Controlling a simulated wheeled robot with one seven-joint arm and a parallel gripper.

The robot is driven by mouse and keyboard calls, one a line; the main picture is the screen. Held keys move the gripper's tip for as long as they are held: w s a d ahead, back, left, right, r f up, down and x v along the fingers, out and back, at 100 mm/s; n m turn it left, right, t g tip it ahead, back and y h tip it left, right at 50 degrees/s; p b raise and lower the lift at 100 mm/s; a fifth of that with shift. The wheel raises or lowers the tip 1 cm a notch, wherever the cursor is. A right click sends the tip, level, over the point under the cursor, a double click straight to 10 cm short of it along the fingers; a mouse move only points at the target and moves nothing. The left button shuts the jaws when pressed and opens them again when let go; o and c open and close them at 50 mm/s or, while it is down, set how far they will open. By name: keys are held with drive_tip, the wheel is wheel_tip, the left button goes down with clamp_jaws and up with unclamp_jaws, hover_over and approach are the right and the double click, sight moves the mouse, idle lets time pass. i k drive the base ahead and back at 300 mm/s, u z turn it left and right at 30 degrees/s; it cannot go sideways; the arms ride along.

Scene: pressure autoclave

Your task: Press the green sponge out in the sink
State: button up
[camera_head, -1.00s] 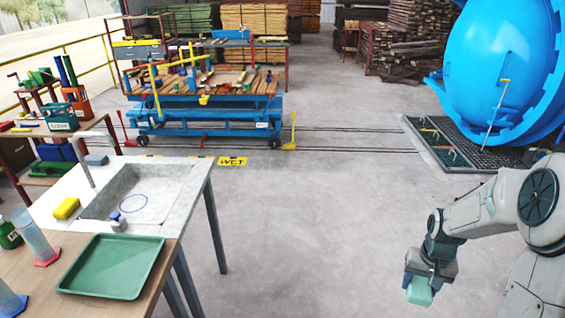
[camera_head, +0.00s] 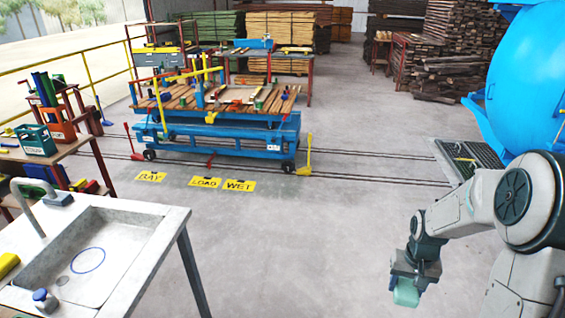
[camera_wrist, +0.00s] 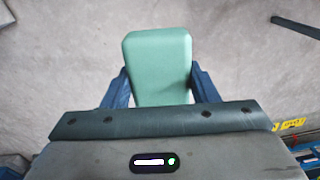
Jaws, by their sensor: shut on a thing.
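My gripper (camera_head: 405,290) is at the lower right of the head view, above bare floor. It is shut on the green sponge (camera_head: 405,293), a pale green block. In the wrist view the green sponge (camera_wrist: 157,65) sits between the two blue fingers of my gripper (camera_wrist: 157,88). The grey sink basin (camera_head: 120,245) is at the lower left of the head view, set in a light counter. A blue ring is marked on its floor beside a dark drain. The sponge is well to the right of the sink, apart from it.
A tap (camera_head: 27,205) stands at the sink's back left. A yellow block (camera_head: 8,263) and a blue-topped grey object (camera_head: 43,300) lie by its edges. A blue cart (camera_head: 215,140) loaded with planks stands behind. Open floor (camera_head: 300,240) lies between sink and arm.

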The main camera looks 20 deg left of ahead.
sight(87, 260)
drive_tip(key=u, duration=0.4)
drive_tip(key=i, duration=1.25)
drive_tip(key=u, duration=1.35)
drive_tip(key=i, duration=0.6)
drive_tip(key=u, duration=1.4)
drive_tip(key=i, duration=0.9)
drive_tip(key=u, duration=0.15)
